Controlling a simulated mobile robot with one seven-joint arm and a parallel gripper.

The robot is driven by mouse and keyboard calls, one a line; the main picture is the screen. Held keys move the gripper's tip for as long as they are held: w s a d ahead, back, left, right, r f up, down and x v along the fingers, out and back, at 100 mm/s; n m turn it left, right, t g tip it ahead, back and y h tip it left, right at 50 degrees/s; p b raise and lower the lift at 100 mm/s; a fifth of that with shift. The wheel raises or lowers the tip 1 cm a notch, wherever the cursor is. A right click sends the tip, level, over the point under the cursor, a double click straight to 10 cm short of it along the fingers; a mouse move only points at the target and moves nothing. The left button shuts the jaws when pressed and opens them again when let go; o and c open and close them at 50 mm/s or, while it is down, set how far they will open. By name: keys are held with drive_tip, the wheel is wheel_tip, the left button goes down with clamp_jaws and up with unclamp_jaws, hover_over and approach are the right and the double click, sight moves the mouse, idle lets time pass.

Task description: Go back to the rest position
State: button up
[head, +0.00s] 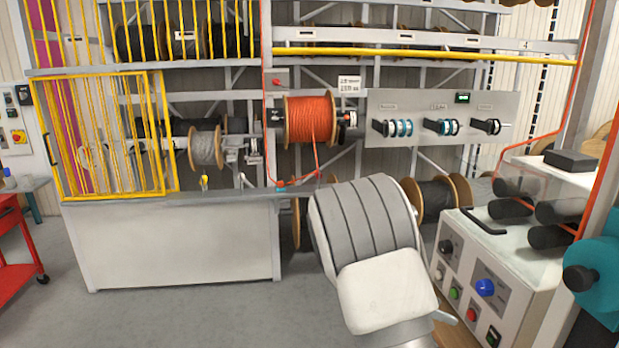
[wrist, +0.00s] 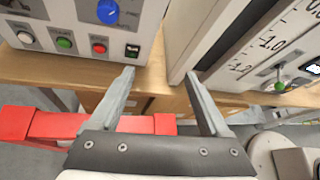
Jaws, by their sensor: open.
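My gripper (wrist: 160,77) shows at the bottom of the wrist view with its two grey fingers wide apart and nothing between them. It points at the front of a wooden bench (wrist: 150,90), between a white control box and a second machine. In the head view my grey and white arm rises at the lower middle, in front of the rack, and hides part of the floor and reels. My gripper itself cannot be seen there.
The control box (head: 480,285) with coloured buttons stands at the right; it also shows in the wrist view (wrist: 70,20). A scaled machine (wrist: 250,40) is right of my fingers. A red bar (wrist: 40,125) lies low left. An orange reel (head: 310,118) hangs on the rack. Grey floor (head: 190,315) is clear front left.

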drive_tip(key=s+a+r+m+t+y, duration=0.2)
drive_tip(key=s+a+r+m+y, duration=0.2)
drive_tip(key=s+m, duration=0.2)
drive_tip(key=s+a+r+m+t+y, duration=0.2)
drive_tip(key=s+a+r+m+y, duration=0.2)
drive_tip(key=s+m, duration=0.3)
drive_tip(key=s+a+r+m+t+y, duration=0.2)
drive_tip(key=s+a+r+m+y, duration=0.2)
drive_tip(key=s, duration=0.7)
drive_tip(key=r+m, duration=0.1)
drive_tip(key=m, duration=0.1)
drive_tip(key=shift+a+r+m+t+y, duration=0.25)
drive_tip(key=shift+a+m+t+y, duration=0.05)
drive_tip(key=shift+a+y, duration=0.1)
drive_tip(key=shift+s+a, duration=0.1)
drive_tip(key=c, duration=0.5)
drive_tip(key=shift+a, duration=0.2)
